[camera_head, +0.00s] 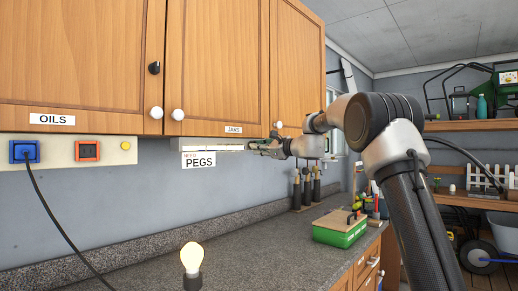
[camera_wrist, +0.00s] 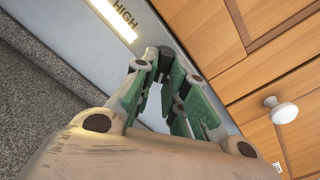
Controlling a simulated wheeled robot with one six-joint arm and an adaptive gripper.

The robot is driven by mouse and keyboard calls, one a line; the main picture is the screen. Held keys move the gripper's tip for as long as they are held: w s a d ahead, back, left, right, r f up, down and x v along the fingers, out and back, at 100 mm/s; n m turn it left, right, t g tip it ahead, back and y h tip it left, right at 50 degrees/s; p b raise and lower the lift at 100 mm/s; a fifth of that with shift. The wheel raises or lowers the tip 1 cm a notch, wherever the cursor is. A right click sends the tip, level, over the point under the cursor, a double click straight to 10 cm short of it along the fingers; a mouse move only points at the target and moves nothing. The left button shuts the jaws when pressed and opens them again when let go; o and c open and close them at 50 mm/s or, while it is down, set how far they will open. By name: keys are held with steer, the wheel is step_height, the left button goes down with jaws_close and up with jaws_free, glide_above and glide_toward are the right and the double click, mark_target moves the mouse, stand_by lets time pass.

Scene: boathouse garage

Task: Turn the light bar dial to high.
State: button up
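The light bar (camera_head: 217,146) is mounted under the wooden wall cabinets, its strip glowing. In the wrist view its lit strip (camera_wrist: 114,19) runs along the top, with the word HIGH printed beside it. My gripper (camera_head: 268,147) is at the right end of the bar in the head view. In the wrist view my gripper (camera_wrist: 165,58) has its green fingers on both sides of a dark knob-like piece (camera_wrist: 166,66), seemingly the dial. Whether the fingers press on it is unclear. Any pointer mark is hidden, and the dial cannot be made out in the head view.
Cabinet doors with white knobs (camera_head: 178,115) hang directly above and beside the bar. A PEGS sign (camera_head: 199,160) hangs below it.

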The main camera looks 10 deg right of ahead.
steer(key=o, duration=0.3)
steer(key=shift+d, duration=0.1)
steer(key=v, duration=1.2)
